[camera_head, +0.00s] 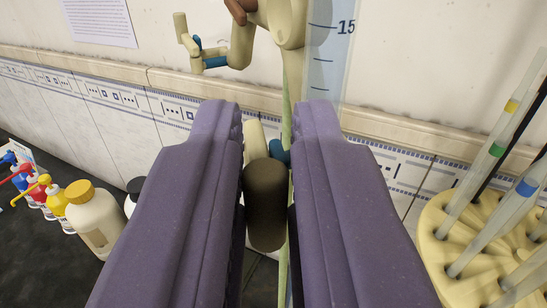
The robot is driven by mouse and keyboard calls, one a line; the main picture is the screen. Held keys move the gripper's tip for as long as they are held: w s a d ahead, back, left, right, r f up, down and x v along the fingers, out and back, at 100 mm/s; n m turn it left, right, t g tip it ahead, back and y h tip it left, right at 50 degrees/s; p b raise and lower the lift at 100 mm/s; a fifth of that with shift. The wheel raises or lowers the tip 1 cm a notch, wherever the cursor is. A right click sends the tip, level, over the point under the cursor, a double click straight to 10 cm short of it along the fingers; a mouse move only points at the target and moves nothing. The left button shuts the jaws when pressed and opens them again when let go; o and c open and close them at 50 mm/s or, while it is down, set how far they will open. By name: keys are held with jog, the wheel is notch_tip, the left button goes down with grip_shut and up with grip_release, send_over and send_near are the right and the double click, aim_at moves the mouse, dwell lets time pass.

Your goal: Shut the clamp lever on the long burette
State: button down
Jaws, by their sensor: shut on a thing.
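A long clear burette (323,60) with a 15 mark and graduation lines stands upright at top centre, cut off by the picture's top edge. A cream clamp (287,22) sits beside it, with a brown piece at its top left. A dark brown cylindrical grip (266,205), which looks like the clamp lever's handle, lies between the purple fingers of my gripper (265,125). My gripper is shut on it. A cream and blue part behind the grip is mostly hidden by the fingers, as is the lower burette.
Another cream clamp arm with a blue piece (215,61) reaches left near the wall. A round cream rack (446,285) with several colour-banded tubes stands close on the right. Several bottles, including a white one with a tan cap (97,222), stand at left on dark bench.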

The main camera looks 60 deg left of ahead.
jog(key=c, duration=1.2)
grip_release()
jog(key=shift+s, duration=0.1)
jog(key=shift+o, duration=0.2)
jog(key=b+v, duration=0.1)
jog(key=v, duration=0.6)
jog(key=shift+d, duration=0.3)
jog(key=shift+s, duration=0.1)
